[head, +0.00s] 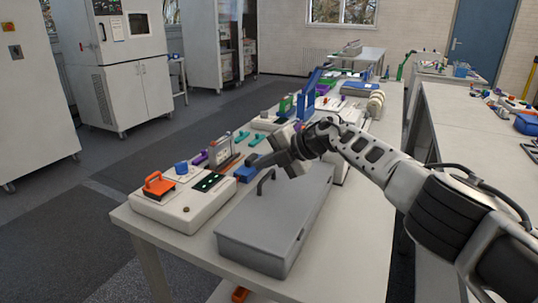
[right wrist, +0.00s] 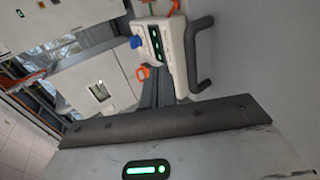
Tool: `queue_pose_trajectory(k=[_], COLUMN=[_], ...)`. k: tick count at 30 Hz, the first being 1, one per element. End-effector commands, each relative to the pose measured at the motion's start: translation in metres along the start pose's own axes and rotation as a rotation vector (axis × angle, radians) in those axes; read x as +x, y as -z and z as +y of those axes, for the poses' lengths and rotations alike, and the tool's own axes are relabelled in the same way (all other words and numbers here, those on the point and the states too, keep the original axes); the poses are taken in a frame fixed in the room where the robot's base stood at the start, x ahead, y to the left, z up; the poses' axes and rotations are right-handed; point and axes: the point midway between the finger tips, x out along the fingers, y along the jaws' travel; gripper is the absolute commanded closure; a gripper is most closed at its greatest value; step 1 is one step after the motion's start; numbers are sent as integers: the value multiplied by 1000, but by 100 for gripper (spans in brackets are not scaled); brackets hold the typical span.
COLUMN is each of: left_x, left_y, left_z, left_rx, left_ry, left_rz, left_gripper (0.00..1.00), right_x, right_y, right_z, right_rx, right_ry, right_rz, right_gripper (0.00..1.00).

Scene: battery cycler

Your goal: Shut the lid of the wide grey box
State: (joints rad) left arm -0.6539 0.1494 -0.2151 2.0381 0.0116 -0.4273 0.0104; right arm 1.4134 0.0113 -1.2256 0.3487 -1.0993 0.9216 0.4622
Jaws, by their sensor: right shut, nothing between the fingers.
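The wide grey box (head: 256,256) stands on the near part of the long table. Its lid (head: 285,205) lies flat across the top, and I see no gap along the near edges. A dark bar handle (head: 265,183) stands on the lid's left side. In the right wrist view the grey lid surface (right wrist: 255,55) fills the right, with the handle (right wrist: 193,60) beside my fingers. My right gripper (head: 260,163) is shut and empty, above the far left part of the box; its fingers also show in the right wrist view (right wrist: 158,92). Any contact with the lid is unclear. My left gripper is out of view.
A white device (head: 185,208) with an orange handle (head: 158,184) and a dark green-lit panel (head: 208,182) stands left of the box. Several small devices and a blue stand (head: 308,95) are farther along the table. Bare tabletop (head: 365,200) lies right of the box.

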Motion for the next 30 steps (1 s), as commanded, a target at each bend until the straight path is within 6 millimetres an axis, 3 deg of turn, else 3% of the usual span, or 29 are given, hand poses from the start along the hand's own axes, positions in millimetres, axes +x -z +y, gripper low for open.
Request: queue_pose_trajectory(k=[23,30], left_x=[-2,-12], left_y=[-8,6], left_z=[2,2], left_rx=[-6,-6], left_ry=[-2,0], left_rz=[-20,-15], left_gripper=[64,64], right_x=[8,-3], right_y=[4,2], right_z=[-6,10], right_rx=[1,2], right_ry=[-5,-5], right_rz=[0,-4], right_gripper=[100,100])
